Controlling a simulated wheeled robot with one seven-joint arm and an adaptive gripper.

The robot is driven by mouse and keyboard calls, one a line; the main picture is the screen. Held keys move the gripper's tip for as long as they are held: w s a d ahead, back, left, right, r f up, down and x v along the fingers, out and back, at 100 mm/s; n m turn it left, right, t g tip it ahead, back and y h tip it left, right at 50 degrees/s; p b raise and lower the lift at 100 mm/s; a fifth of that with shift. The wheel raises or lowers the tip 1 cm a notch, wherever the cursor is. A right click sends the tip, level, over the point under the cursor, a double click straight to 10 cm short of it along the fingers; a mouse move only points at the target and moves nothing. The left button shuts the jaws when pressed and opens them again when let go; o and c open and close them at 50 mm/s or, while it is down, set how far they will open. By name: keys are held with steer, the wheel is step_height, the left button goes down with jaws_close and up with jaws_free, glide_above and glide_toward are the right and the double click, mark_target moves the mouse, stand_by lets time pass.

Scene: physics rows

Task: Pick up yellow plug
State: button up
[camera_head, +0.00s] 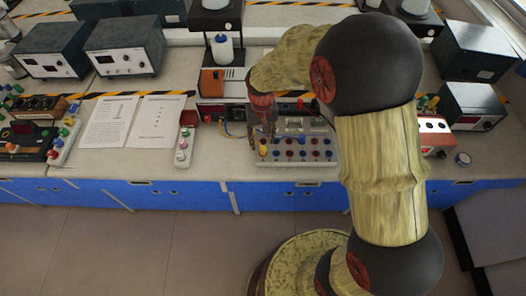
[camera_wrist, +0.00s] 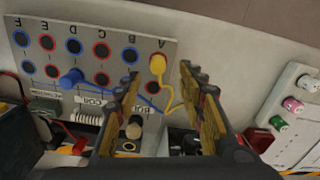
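The yellow plug (camera_wrist: 158,64) is in the wrist view, in the corner socket by the letter A on a grey panel (camera_wrist: 110,30). A yellow wire runs from it. It also shows small in the head view (camera_head: 263,150) near the panel's left front corner. My gripper (camera_wrist: 160,75) is open, its two dark fingers with yellow-brown pads apart. In the picture the plug lies between the fingertips, seemingly just beyond them; I cannot tell the exact gap. In the head view my gripper (camera_head: 262,132) is above the panel's left side. No contact is visible.
A blue plug (camera_wrist: 71,78) with a blue wire is on the same panel. A white strip with coloured knobs (camera_wrist: 292,108) lies to the right in the wrist view. Open sheets of paper (camera_head: 135,120) lie left on the bench. Instrument boxes (camera_head: 127,47) stand behind.

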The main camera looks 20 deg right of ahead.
mark_target(263, 147)
step_height(263, 147, down, 6)
steer(key=shift+d+b, duration=0.15)
steer(key=shift+b, duration=0.8)
steer(key=shift+s, duration=0.1)
steer(key=shift+c, duration=1.3)
steer(key=shift+r, duration=0.1)
steer(key=c, duration=0.7)
jaws_close()
